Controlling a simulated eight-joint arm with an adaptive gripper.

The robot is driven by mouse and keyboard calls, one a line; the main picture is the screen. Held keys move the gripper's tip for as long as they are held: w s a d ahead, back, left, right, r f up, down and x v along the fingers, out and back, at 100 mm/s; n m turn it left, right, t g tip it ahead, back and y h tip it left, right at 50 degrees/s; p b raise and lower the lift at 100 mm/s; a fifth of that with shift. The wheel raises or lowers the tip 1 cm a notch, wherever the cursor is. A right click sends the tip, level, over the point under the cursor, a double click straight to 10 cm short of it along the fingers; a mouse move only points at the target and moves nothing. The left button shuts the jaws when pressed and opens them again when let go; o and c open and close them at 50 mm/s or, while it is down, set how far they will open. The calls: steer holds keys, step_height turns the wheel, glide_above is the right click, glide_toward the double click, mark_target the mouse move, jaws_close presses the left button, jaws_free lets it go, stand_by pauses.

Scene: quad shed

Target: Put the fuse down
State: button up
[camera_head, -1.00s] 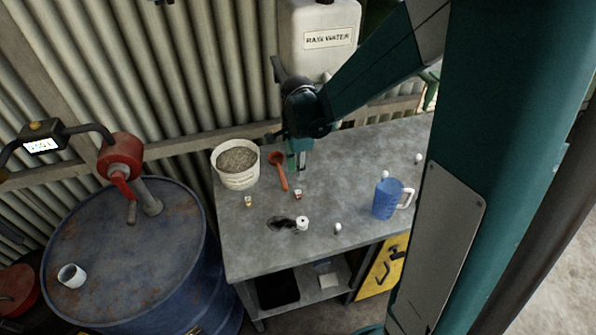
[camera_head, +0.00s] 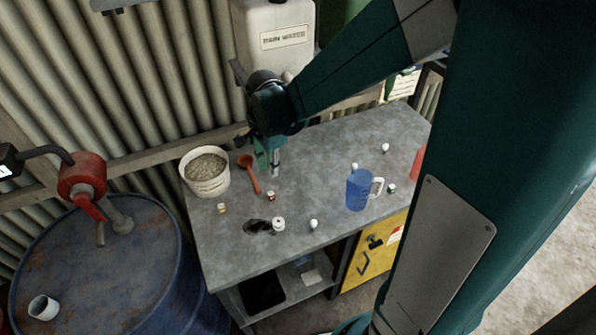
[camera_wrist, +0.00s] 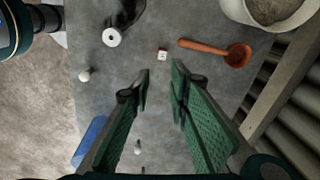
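A small white-and-red piece (camera_head: 270,195), which may be the fuse, stands on the grey workbench. It also shows in the wrist view (camera_wrist: 162,54), beyond my fingertips. A similar yellowish-and-white piece (camera_head: 222,208) stands left of it, and a green one (camera_head: 392,188) stands right of the jug. I cannot tell which is the task's fuse. My gripper (camera_head: 275,172) points down over the back of the bench, right of the red spoon (camera_head: 251,175). In the wrist view my gripper (camera_wrist: 161,72) has its fingers apart, with nothing seen between them.
A bucket of grey grains (camera_head: 207,172) stands at the back left of the workbench (camera_head: 305,245). A blue jug (camera_head: 359,190) stands to the right. A white roll (camera_head: 278,224) sits beside a dark stain. Several small white knobs (camera_head: 313,224) are scattered about. A blue drum (camera_head: 100,270) stands left.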

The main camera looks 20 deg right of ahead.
steer(key=s+d+r+n+t, duration=0.1)
steer(key=s+r+n+t, duration=0.5)
steer(key=s+r+n, duration=0.9)
steer(key=shift+s+d+r+n, duration=0.35)
steer(key=shift+s+n, duration=0.15)
steer(key=shift+s, duration=1.3)
stand_by(0.5)
steer(key=o, duration=0.4)
steer(key=shift+c, duration=0.2)
steer(key=shift+w+a, duration=0.1)
steer(key=shift+w, duration=0.05)
